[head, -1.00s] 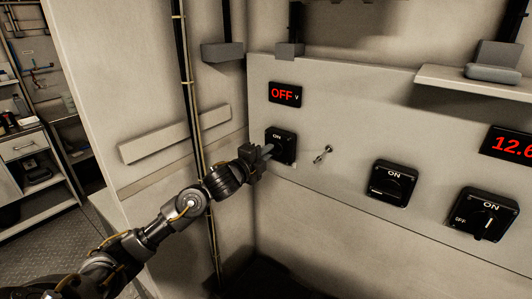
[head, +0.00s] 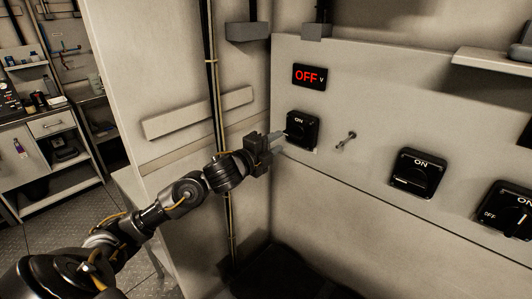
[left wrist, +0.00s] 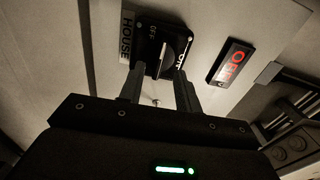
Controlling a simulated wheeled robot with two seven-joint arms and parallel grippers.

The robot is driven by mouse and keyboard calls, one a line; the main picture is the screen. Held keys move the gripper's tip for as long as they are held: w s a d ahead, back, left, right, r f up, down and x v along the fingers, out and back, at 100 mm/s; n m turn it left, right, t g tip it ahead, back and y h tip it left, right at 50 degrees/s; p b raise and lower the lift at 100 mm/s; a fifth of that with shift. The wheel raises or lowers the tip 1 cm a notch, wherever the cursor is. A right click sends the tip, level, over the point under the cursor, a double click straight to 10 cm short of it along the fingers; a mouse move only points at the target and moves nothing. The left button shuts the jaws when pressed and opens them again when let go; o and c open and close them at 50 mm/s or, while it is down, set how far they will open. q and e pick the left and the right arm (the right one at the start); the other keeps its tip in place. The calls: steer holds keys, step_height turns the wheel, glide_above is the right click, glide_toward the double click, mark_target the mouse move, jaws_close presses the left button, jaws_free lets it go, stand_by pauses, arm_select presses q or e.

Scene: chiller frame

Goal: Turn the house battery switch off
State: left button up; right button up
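The house battery switch (head: 302,128) is a black square rotary switch on the pale panel, under a red display (head: 309,76) reading OFF. In the left wrist view, the switch (left wrist: 150,46) sits beside a HOUSE label (left wrist: 127,34), and the white mark on its knob (left wrist: 168,54) lines up toward the OFF side. My left gripper (head: 281,143) is just left of and below the switch in the head view. Its two fingers (left wrist: 157,88) are spread with nothing held between them, apparently just short of the knob. My right gripper is out of view.
A small metal toggle (head: 345,141) sits right of the switch. Further right are two more black rotary switches (head: 416,174) (head: 505,212). A ledge (head: 492,62) juts out at upper right. A wall rail (head: 199,113) and vertical cable (head: 213,80) are near my left arm.

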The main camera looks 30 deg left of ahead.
arm_select(q)
steer(key=s, duration=0.3)
steer(key=s+b, duration=0.1)
steer(key=shift+s+a, duration=0.35)
steer(key=shift+s, duration=0.05)
